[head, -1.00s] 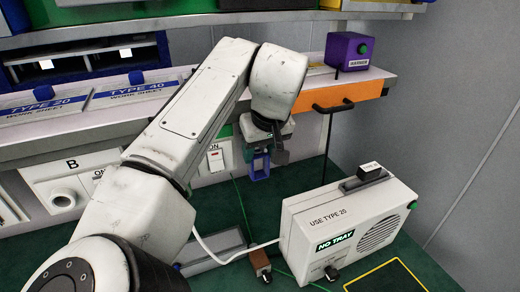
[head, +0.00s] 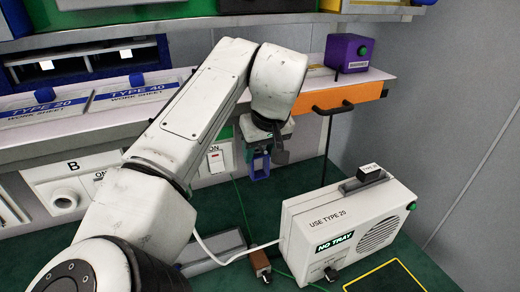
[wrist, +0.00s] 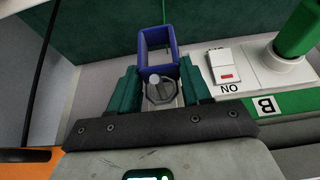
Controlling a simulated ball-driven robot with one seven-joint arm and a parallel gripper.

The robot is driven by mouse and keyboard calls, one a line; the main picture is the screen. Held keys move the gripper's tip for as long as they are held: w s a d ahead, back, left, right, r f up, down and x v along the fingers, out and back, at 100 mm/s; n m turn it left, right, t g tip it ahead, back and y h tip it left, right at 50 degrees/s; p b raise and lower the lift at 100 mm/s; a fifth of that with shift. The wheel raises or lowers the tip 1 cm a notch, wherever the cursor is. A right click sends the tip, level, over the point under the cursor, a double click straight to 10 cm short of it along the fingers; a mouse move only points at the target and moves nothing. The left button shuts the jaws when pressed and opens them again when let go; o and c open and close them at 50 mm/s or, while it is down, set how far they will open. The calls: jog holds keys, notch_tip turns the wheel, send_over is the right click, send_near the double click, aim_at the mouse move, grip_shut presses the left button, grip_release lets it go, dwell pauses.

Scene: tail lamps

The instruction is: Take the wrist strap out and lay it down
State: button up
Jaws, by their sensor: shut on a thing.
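My gripper (head: 262,152) points down above the green bench top, near the panel at the back. In the wrist view its two teal fingers (wrist: 160,84) are shut on a blue square loop, which I take to be the wrist strap (wrist: 143,52). A grey round stud sits on the strap between the fingers. The strap (head: 259,172) hangs below the fingers in the head view, clear of any drawer or holder that I can make out. A thin green cord (head: 244,208) runs down from near it to the bench and also shows in the wrist view (wrist: 164,14).
A white box marked NO TRAY (head: 300,232) stands on the bench at right, with a white cable to its left. A small brown block (head: 260,262) lies beside it. An orange drawer front (head: 345,96) with a black handle is behind. Green bench (head: 290,185) is clear below my gripper.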

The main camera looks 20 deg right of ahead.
aim_at(266, 152)
jog(key=shift+r+p, duration=0.5)
jog(key=shift+r, duration=0.1)
jog(key=shift+s, duration=0.3)
jog(key=shift+s, duration=0.35)
jog(key=shift+s+p, duration=0.3)
jog(key=shift+s, duration=0.05)
jog(key=shift+s, duration=0.35)
jog(key=shift+s, duration=0.2)
jog(key=shift+s+p, duration=0.6)
jog(key=shift+s, duration=1.75)
